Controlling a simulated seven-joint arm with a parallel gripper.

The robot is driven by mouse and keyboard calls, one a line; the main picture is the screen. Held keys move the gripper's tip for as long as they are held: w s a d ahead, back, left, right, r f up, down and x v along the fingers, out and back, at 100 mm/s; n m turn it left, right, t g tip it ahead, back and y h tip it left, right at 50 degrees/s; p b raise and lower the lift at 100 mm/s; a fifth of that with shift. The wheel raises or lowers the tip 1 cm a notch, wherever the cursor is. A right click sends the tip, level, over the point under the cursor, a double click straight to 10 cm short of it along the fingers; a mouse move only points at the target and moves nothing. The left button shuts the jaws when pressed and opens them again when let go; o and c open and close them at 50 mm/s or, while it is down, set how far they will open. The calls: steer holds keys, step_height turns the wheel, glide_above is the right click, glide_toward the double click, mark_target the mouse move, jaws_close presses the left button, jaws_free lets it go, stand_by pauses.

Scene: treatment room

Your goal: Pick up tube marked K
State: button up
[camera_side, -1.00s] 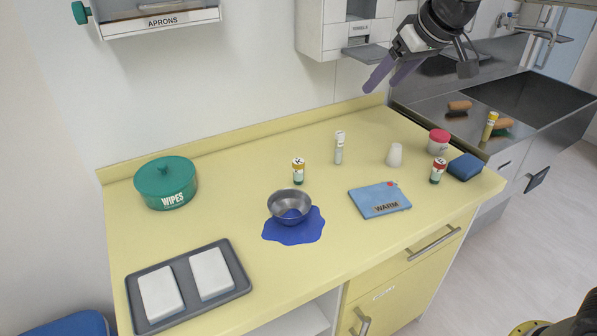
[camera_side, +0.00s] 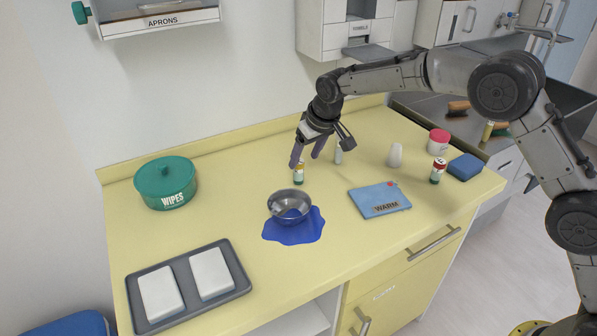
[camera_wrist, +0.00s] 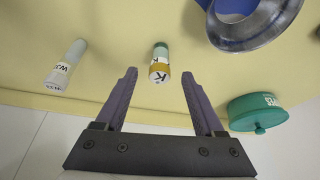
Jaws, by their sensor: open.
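The tube marked K (camera_side: 298,175) stands upright on the yellow counter behind the metal bowl, its top partly hidden by my gripper. In the wrist view the K tube (camera_wrist: 160,66) shows its white K label and yellow band, ahead of and between the fingertips. My gripper (camera_side: 307,158) is open and empty, with purple fingers pointing down just above the K tube. The fingers also show in the wrist view (camera_wrist: 159,75). A white-labelled tube (camera_side: 338,156) stands to the right, partly hidden by my gripper; it is at the left in the wrist view (camera_wrist: 66,66).
A metal bowl (camera_side: 290,207) sits on a blue patch (camera_side: 300,234) close in front. A green wipes tub (camera_side: 166,184) is at left, a grey tray (camera_side: 243,284) in front.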

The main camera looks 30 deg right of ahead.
mark_target(301, 168)
steer(key=shift+x, duration=3.6)
jaws_close()
